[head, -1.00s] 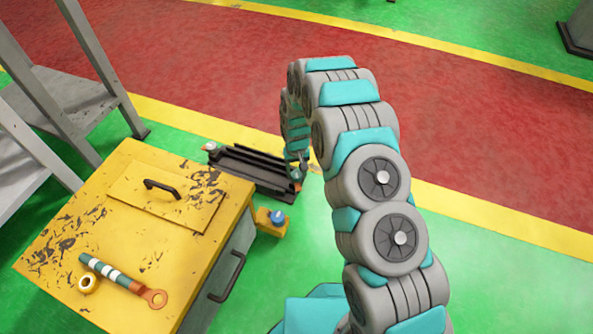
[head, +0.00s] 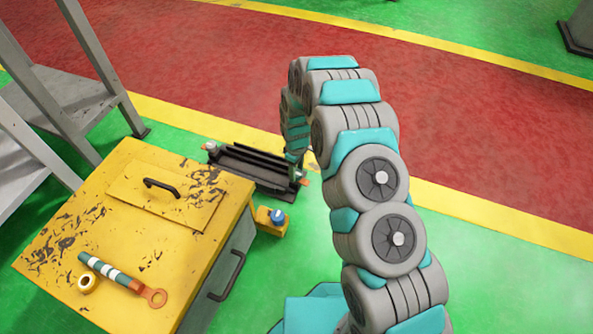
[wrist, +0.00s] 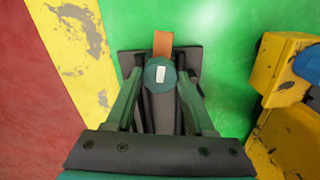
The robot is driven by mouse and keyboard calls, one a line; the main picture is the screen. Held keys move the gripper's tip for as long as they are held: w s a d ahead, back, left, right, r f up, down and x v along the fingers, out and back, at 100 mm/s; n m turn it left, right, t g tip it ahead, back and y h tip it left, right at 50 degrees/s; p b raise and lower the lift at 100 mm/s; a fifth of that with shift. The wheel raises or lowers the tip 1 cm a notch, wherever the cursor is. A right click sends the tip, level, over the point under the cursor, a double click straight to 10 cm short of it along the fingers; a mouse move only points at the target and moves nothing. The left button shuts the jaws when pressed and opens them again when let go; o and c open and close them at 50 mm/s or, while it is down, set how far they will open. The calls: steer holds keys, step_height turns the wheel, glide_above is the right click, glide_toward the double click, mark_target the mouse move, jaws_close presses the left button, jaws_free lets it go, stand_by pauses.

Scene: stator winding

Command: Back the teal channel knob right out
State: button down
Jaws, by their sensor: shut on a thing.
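The teal channel knob (wrist: 160,72) is a round disc with a white mark on its face, at the end of the dark channel fixture in the wrist view. My gripper (wrist: 160,85) has a finger on each side of it and is shut on it. An orange tab (wrist: 163,43) shows just beyond the knob. In the head view the black channel fixture (head: 250,171) lies on the green floor, and my gripper is at its right end, largely hidden by my arm. I cannot tell how far the knob's thread is engaged.
A scuffed yellow cabinet (head: 130,240) stands left of the fixture, with a striped tool (head: 115,275) and a yellow ring (head: 88,284) on top. Open floor lies to the right.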

mark_target(297, 173)
steer(key=shift+f+n, duration=0.15)
steer(key=shift+n, duration=0.45)
steer(key=shift+c, duration=1.4)
jaws_free()
steer(key=shift+r+p, duration=0.4)
steer(key=shift+r, duration=3.55)
